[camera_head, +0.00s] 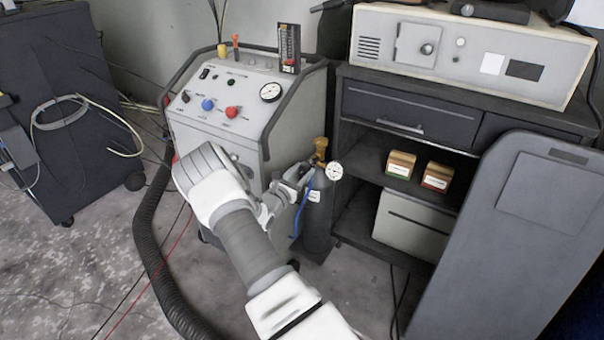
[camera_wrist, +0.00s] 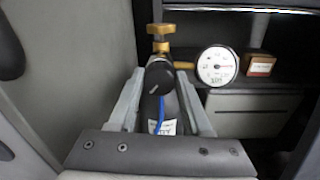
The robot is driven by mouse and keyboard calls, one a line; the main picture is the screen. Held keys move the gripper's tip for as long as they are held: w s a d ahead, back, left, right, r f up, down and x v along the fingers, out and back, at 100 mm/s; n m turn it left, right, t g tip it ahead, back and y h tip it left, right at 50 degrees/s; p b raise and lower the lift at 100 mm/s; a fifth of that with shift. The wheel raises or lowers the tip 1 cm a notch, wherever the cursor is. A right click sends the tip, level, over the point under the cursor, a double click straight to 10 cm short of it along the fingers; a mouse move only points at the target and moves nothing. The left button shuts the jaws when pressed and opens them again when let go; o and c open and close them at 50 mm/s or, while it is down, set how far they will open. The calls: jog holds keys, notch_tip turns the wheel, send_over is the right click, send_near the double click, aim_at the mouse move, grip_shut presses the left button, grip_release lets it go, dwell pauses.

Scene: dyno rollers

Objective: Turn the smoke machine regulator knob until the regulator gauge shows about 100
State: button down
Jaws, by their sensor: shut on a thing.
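The black regulator knob (camera_wrist: 155,80) faces the wrist camera, with a light mark on its face. My gripper (camera_wrist: 157,74) is shut on it, one grey finger on each side. In the head view my gripper (camera_head: 299,176) reaches the bottle top from the left, and the knob is hidden there. The white round regulator gauge (camera_wrist: 217,66) sits just right of the knob and also shows in the head view (camera_head: 333,171). Its needle is too small to read surely. The smoke machine (camera_head: 235,115) stands behind my arm, with a larger gauge (camera_head: 271,91) on its panel.
A brass valve (camera_wrist: 160,38) rises above the knob. A blue hose (camera_head: 302,212) hangs beside the dark bottle (camera_head: 319,222). A shelf cabinet (camera_head: 400,155) with small boxes stands right, and a dark panel (camera_head: 515,235) leans front right. A corrugated hose (camera_head: 146,235) runs along the floor.

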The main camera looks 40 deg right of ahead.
jog(key=shift+m, duration=0.3)
jog(key=shift+c, duration=1.7)
grip_release()
jog(key=shift+a, duration=0.1)
jog(key=p+v, duration=0.3)
jog(key=v, duration=1.4)
jog(key=shift+p, duration=0.3)
jog(key=shift+s+a, duration=0.1)
jog(key=shift+a, duration=0.05)
